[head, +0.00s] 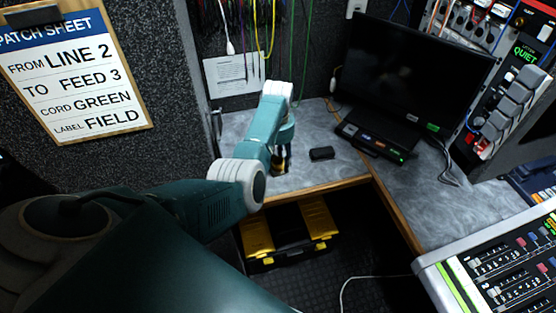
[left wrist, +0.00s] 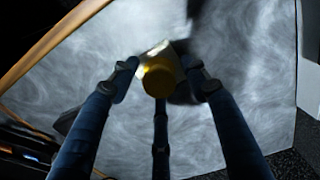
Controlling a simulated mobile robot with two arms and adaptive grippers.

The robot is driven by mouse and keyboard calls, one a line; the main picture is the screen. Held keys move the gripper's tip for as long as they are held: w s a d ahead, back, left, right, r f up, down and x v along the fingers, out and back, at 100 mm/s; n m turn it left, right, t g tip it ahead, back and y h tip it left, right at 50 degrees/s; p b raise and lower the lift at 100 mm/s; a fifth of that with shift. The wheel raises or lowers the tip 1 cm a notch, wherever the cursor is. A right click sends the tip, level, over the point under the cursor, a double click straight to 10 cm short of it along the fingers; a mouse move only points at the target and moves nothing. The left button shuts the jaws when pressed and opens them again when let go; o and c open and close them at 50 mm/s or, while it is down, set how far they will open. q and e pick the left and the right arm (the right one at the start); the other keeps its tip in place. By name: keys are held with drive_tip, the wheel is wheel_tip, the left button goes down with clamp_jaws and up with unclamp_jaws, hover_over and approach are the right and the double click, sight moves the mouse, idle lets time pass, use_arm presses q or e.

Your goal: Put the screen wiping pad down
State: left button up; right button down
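The screen wiping pad (left wrist: 159,80) shows in the left wrist view as a pale block with a round yellow grip, between the fingers of my left gripper (left wrist: 161,72). The fingertips close on it from both sides. In the head view my left gripper (head: 281,162) points down low over the left part of the grey desk (head: 303,177), and its own wrist and fingers hide most of the pad. I cannot tell whether the pad touches the desk. My right gripper is in neither view.
A small black object (head: 321,153) lies on the desk just right of the gripper. A black monitor (head: 415,75) and a black device (head: 372,139) stand farther right. A yellow-and-black toolbox (head: 288,228) is below the desk.

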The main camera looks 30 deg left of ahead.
sight(276, 160)
use_arm(q)
drive_tip(key=shift+f+b, duration=0.2)
drive_tip(key=shift+b, duration=0.15)
drive_tip(key=shift+r, duration=0.2)
wheel_tip(276, 160, up, 11)
drive_tip(key=shift+s+a+f+b, duration=0.2)
drive_tip(key=shift+b, duration=0.1)
